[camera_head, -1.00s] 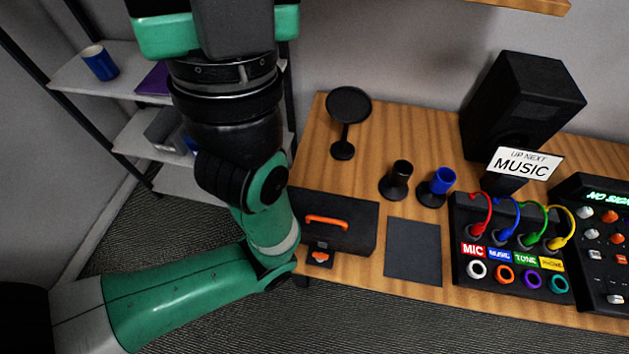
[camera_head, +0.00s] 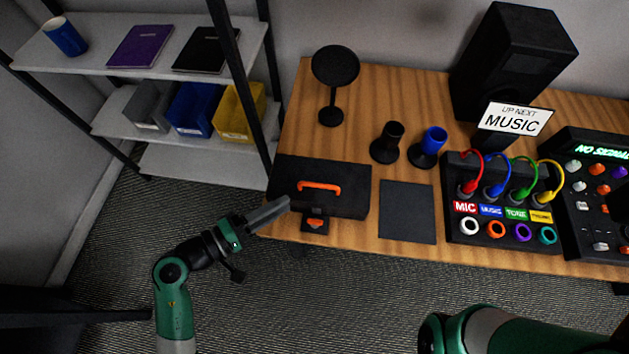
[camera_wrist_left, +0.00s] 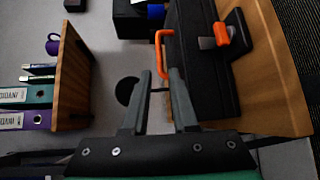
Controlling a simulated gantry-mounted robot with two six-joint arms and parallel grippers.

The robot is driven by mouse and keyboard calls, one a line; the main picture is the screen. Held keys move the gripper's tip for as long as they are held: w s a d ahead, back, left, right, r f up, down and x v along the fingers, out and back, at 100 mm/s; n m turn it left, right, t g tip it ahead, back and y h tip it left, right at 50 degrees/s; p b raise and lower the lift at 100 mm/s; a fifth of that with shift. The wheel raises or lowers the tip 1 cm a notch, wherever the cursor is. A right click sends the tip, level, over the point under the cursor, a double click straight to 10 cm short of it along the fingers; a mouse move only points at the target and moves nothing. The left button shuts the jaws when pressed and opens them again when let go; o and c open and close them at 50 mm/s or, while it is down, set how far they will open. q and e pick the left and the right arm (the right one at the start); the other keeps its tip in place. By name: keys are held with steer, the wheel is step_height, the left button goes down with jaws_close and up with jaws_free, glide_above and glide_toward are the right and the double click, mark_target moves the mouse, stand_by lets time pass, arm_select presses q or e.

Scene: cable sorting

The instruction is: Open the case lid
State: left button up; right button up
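The black case (camera_head: 345,200) lies closed on the wooden table's left front part, with an orange handle (camera_head: 320,186) on top and an orange latch (camera_head: 315,224) at its front. In the left wrist view the case (camera_wrist_left: 205,75), handle (camera_wrist_left: 160,52) and latch (camera_wrist_left: 221,36) show sideways. My left gripper (camera_head: 287,203) is beside the case's front left corner in the head view. In the left wrist view its two fingers (camera_wrist_left: 159,72) are apart, with nothing held. Whether it touches the case is unclear. My right gripper is out of view.
A dark mat (camera_head: 408,228) lies right of the case. Black (camera_head: 387,143) and blue (camera_head: 431,146) cup holders and a round stand (camera_head: 334,68) are behind. A cable box (camera_head: 507,210) and speaker (camera_head: 512,65) are further right. A shelf (camera_head: 140,65) is at left.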

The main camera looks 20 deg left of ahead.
mark_target(319, 184)
arm_select(q)
steer(key=b+x, duration=0.2)
steer(key=x, duration=0.8)
steer(key=shift+s+d, duration=0.1)
steer(key=shift+w+d+b, duration=0.35)
steer(key=shift+w, duration=0.1)
steer(key=shift+c, duration=0.4)
jaws_close()
